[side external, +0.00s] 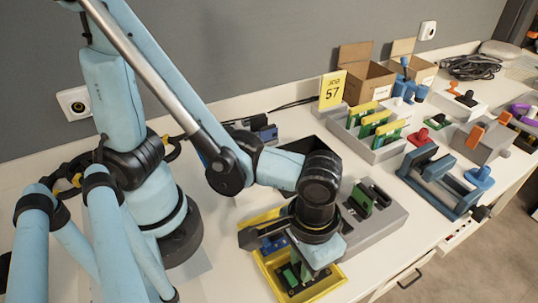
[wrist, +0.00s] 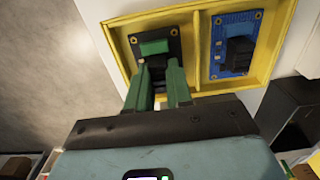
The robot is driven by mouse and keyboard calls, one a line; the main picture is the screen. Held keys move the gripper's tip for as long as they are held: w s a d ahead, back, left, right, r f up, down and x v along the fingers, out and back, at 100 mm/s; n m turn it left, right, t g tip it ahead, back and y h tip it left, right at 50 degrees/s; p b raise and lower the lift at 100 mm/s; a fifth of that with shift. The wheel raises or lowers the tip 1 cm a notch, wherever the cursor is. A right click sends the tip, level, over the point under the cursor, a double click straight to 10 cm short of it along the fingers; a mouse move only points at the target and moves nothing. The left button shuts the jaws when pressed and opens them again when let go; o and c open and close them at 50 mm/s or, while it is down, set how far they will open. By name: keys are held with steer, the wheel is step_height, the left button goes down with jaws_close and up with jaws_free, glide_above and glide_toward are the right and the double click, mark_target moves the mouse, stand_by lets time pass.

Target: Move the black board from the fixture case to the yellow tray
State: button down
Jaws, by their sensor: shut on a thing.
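The black board (wrist: 174,39), with a green block on it, is in the left compartment of the yellow tray (wrist: 191,78) in the wrist view. My gripper (wrist: 158,78) has green fingers shut on the board's near end. A blue board (wrist: 234,45) lies in the right compartment. In the side view my gripper (side external: 303,272) points down over the front part of the yellow tray (side external: 327,286), partly hiding the board. Whether the board rests fully on the tray floor I cannot tell. A grey slotted case (side external: 385,225), probably the fixture case, holds green and dark upright pieces to the right.
A second grey rack (side external: 386,153) with green and yellow boards stands behind, next to a yellow sign (side external: 332,89). A blue-grey fixture (side external: 440,182) stands to the right. Open cartons (side external: 367,78) are at the back. The front table edge is close to the tray.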

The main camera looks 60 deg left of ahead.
steer(key=shift+f, duration=0.5)
steer(key=c, duration=0.9)
jaws_free()
steer(key=shift+c, duration=0.2)
step_height(320, 180, up, 12)
steer(key=w+a+t, duration=0.3)
steer(key=w+a, duration=0.1)
steer(key=a, duration=0.6)
steer(key=w+a+t, duration=0.4)
steer(key=w+a, duration=0.1)
steer(key=a, duration=0.5)
steer(key=shift+w+r, duration=0.15)
steer(key=shift+w, duration=0.1)
